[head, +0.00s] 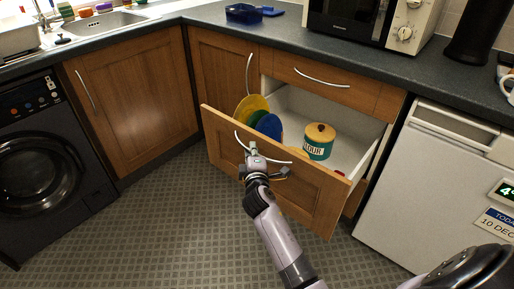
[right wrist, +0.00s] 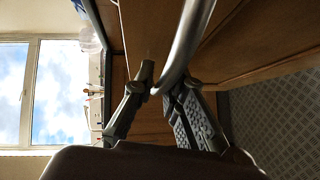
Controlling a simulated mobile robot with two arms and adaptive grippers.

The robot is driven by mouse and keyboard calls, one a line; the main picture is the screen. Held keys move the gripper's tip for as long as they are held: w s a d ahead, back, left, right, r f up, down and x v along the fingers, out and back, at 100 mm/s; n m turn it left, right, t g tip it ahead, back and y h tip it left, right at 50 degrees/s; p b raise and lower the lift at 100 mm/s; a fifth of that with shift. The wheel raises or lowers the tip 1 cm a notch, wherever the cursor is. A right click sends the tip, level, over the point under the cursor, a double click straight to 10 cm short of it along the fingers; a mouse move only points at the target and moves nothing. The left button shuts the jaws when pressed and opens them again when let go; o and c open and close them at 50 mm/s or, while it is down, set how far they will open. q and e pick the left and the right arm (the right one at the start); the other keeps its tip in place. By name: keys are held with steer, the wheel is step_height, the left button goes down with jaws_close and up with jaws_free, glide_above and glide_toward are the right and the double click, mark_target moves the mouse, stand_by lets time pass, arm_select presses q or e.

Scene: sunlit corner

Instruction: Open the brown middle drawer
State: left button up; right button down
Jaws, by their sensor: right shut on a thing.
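The brown middle drawer (head: 290,190) stands pulled well out below a shut narrow top drawer (head: 325,80). Its curved silver handle (head: 275,157) runs across the front panel. My right gripper (head: 253,152) is shut on this handle, left of the panel's middle. In the right wrist view, the handle (right wrist: 187,40) comes down between the fingers of the right gripper (right wrist: 165,92). Inside the drawer are a green and yellow flour tin (head: 319,142) and, at the left, several coloured plates (head: 268,125). My left gripper is not in view.
A brown cupboard door (head: 215,75) is at the drawer's left and a white appliance (head: 420,190) at its right. A dark washing machine (head: 45,150) stands at far left. A microwave (head: 350,22) is on the worktop. The tiled floor (head: 160,220) left of the drawer is clear.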

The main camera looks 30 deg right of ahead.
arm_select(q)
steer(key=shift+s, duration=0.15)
arm_select(e)
steer(key=shift+a, duration=0.15)
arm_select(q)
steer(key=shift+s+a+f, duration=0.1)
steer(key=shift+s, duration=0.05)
arm_select(e)
steer(key=c, duration=1.6)
jaws_free()
steer(key=shift+s, duration=0.1)
steer(key=v, duration=1.2)
